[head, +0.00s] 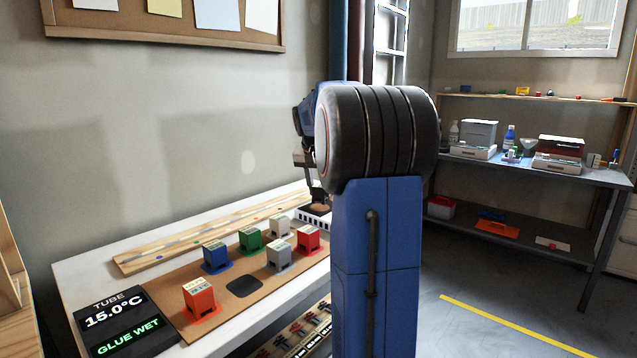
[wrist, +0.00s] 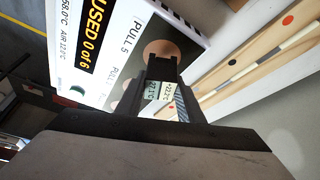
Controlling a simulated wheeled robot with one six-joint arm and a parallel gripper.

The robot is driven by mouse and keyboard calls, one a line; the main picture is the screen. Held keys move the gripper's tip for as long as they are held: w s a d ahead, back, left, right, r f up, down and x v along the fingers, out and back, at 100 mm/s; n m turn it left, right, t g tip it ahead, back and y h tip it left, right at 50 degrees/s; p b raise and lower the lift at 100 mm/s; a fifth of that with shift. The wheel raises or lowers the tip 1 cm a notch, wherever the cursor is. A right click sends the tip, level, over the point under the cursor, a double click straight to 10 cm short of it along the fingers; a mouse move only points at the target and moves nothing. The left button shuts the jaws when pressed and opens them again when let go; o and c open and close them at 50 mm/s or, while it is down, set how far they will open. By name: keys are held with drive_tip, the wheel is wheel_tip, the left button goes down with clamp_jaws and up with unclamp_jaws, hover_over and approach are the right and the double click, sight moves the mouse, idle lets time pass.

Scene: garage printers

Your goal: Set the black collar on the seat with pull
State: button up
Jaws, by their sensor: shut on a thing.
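My gripper (wrist: 162,70) is shut on a small block with a pale temperature label, the black collar (wrist: 158,92); the fingers hide most of its body. In the head view my gripper (head: 316,188) is partly hidden behind my arm, with the dark collar (head: 318,209) just below it, over a white slotted unit (head: 314,221). In the wrist view a white panel (wrist: 125,50) carries "PULL" labels beside round seats. One tan round seat (wrist: 160,49) lies near "PULL 5", just beyond the fingertips. I cannot tell whether the collar touches the panel.
Orange (head: 199,297), blue (head: 216,256), green (head: 250,239), white (head: 279,227), grey (head: 280,254) and red (head: 308,239) blocks stand on a brown board (head: 225,298) with an empty black patch (head: 251,291). A display (head: 117,322) reads "TUBE 15.0°C, GLUE WET". The panel's screen reads "USED 0 of 6".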

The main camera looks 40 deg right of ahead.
drive_tip(key=shift+f, duration=0.55)
drive_tip(key=shift+s+f, duration=0.1)
drive_tip(key=shift+f, duration=0.25)
drive_tip(key=o, duration=1.1)
drive_tip(key=shift+o, duration=0.2)
drive_tip(key=shift+a, duration=0.1)
drive_tip(key=v, duration=1.7)
